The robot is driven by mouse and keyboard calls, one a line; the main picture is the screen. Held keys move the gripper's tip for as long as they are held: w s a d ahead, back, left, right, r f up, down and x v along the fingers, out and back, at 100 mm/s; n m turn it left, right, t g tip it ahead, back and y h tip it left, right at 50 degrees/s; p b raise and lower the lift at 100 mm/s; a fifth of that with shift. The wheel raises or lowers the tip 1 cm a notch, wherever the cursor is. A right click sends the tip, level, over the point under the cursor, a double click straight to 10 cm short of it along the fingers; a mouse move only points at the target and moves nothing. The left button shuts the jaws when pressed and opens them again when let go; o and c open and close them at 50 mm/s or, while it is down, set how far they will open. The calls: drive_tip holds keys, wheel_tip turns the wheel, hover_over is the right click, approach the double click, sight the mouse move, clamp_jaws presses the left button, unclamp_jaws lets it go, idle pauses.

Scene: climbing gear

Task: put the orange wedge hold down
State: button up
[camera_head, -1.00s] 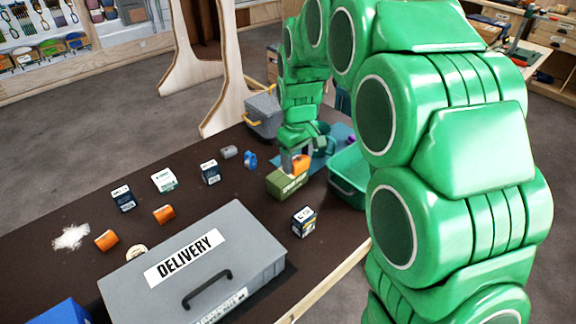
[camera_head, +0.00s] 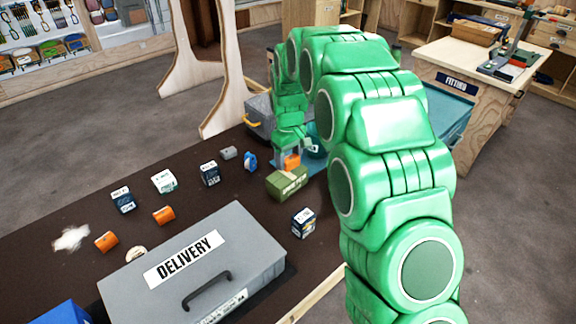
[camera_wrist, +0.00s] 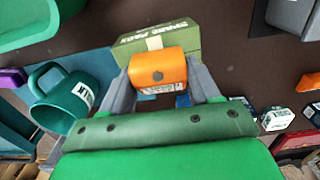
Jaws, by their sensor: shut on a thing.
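The orange wedge hold (camera_wrist: 158,72) is between the two fingers of my gripper (camera_wrist: 160,88) in the wrist view; a dark bolt hole shows on it. My gripper is shut on it. In the head view, the orange wedge hold (camera_head: 291,161) hangs below my gripper (camera_head: 291,156), just behind the olive green box (camera_head: 287,183). The wrist view shows the olive green box (camera_wrist: 157,41) right beyond the hold. I cannot tell whether the hold touches the box or the table.
A grey DELIVERY case (camera_head: 245,240) fills the front of the dark table (camera_head: 60,215). Two other orange pieces (camera_head: 164,214) and several small boxes lie left. A teal mug (camera_wrist: 62,97) and blue mat (camera_wrist: 100,62) are beside my gripper. Bare tabletop shows left of the olive box.

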sight(288, 165)
drive_tip(key=shift+w+a+f, duration=0.15)
drive_tip(key=shift+w+f, duration=0.35)
drive_tip(key=shift+f, duration=1.65)
drive_tip(key=o, duration=1.1)
drive_tip(key=shift+r, duration=0.1)
